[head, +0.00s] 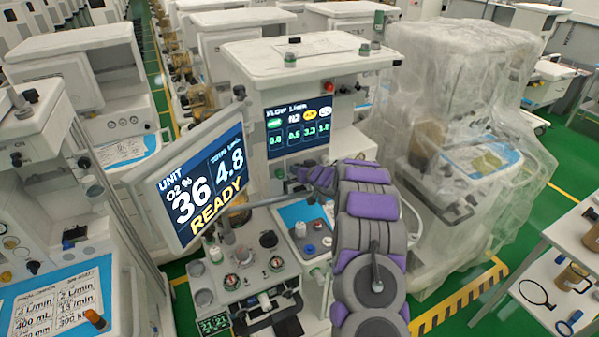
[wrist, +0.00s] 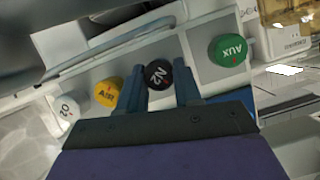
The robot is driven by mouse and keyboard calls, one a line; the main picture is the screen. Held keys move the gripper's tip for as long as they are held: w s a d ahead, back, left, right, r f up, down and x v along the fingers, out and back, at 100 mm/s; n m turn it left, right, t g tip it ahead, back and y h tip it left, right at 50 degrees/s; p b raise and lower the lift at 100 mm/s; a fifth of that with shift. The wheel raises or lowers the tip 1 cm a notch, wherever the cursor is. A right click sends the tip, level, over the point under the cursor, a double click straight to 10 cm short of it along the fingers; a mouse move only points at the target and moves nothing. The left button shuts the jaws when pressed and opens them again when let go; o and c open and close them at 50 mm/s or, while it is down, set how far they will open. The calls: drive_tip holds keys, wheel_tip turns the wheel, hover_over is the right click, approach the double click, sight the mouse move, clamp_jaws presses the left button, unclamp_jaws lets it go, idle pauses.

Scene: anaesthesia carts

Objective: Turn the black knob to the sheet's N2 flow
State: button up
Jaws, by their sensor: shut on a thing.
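The black N2 knob (wrist: 157,74) is between the two fingers of my gripper (wrist: 158,85) in the wrist view, and the gripper is shut on it. Its white N2 label faces the camera and looks tilted. In the head view my purple and grey arm hides the knobs. The flow display (head: 300,124) seems to read 0.0, 0.5 under N2, 3.3 and 1.0. The unit screen (head: 199,187) shows O2 36 %, total 4.8 and READY. A printed sheet (head: 62,307) lies on the left cart; its N2 line is too small to read.
In the wrist view a yellow AIR knob (wrist: 108,91) and a white O2 knob (wrist: 67,108) are left of the black knob, and a green AUX knob (wrist: 229,50) is right. A plastic-covered cart (head: 465,130) stands at the right in the head view.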

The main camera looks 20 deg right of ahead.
drive_tip(key=n+h+b, duration=0.1)
drive_tip(key=b, duration=0.1)
drive_tip(key=shift+f+b, duration=0.3)
drive_tip(key=shift+f, duration=0.1)
drive_tip(key=n+h+b, duration=0.1)
drive_tip(key=n+b, duration=0.2)
drive_tip(key=b, duration=0.4)
drive_tip(key=shift+a+h+b, duration=0.15)
drive_tip(key=shift+h+b, duration=0.2)
drive_tip(key=shift+h, duration=0.05)
drive_tip(key=shift+s+r+n+h+b, duration=0.1)
drive_tip(key=shift+n+h+b, duration=0.6)
drive_tip(key=shift+n+b, duration=0.1)
drive_tip(key=shift+a+n+t+h, duration=0.15)
drive_tip(key=shift+n+t+h, duration=0.25)
drive_tip(key=shift+n, duration=0.5)
drive_tip(key=o, duration=0.8)
drive_tip(key=shift+c, duration=0.2)
drive_tip(key=shift+r, duration=0.1)
drive_tip(key=shift+a+r, duration=0.1)
